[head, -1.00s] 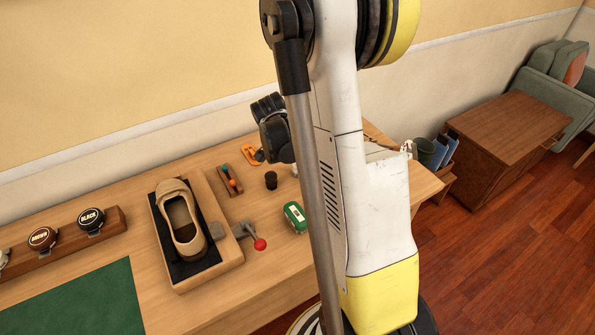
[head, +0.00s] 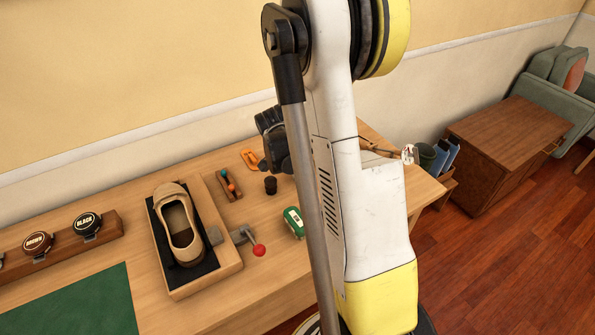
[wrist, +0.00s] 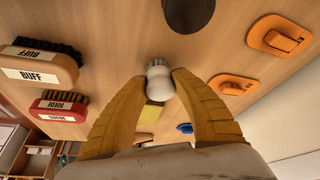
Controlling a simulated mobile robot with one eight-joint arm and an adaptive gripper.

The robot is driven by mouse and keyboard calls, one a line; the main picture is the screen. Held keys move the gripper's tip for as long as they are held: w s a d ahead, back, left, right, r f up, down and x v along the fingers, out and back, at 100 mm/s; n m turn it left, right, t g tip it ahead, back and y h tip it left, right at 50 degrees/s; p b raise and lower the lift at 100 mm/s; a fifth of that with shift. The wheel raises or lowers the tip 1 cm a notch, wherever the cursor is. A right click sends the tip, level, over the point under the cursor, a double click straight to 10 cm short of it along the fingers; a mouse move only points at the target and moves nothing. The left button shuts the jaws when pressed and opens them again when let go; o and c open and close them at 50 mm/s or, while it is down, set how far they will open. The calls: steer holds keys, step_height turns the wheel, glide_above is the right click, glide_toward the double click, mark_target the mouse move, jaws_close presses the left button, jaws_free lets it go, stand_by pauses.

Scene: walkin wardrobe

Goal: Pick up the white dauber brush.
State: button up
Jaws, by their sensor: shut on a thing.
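The white dauber brush (wrist: 159,76) shows in the wrist view as a rounded white head with a pale ridged end. My gripper (wrist: 159,84) has its two yellow fingers closed on either side of it, gripping it between the tips. A yellow block-like piece (wrist: 152,112) shows just below it, between the fingers; I cannot tell whether it belongs to the brush. In the head view my own arm hides the fingertips and the brush. I cannot tell whether the brush is clear of the tabletop.
The wooden table (head: 215,310) holds a tan shoe (head: 180,228) on a stand, a red-knobbed lever (head: 259,250), a green-and-white item (head: 293,222) and a dark cup (head: 270,185). The wrist view shows a buff brush (wrist: 38,66), a suede brush (wrist: 60,108) and orange items (wrist: 278,37).

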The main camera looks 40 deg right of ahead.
step_height(320, 180, up, 5)
steer(key=p, duration=0.2)
steer(key=shift+f+p, duration=0.15)
steer(key=shift+p, duration=0.15)
steer(key=s+r+p, duration=0.1)
steer(key=s+r, duration=0.1)
steer(key=s, duration=0.1)
steer(key=s+a+r+p, duration=0.1)
steer(key=s+r, duration=0.1)
steer(key=s, duration=0.2)
steer(key=s+a+r+p, duration=0.1)
steer(key=s+r, duration=0.1)
steer(key=s, duration=0.2)
steer(key=shift+s+a+r+p, duration=0.1)
steer(key=shift+s+p, duration=0.15)
steer(key=shift+p, duration=0.15)
steer(key=shift+o, duration=1)
jaws_close()
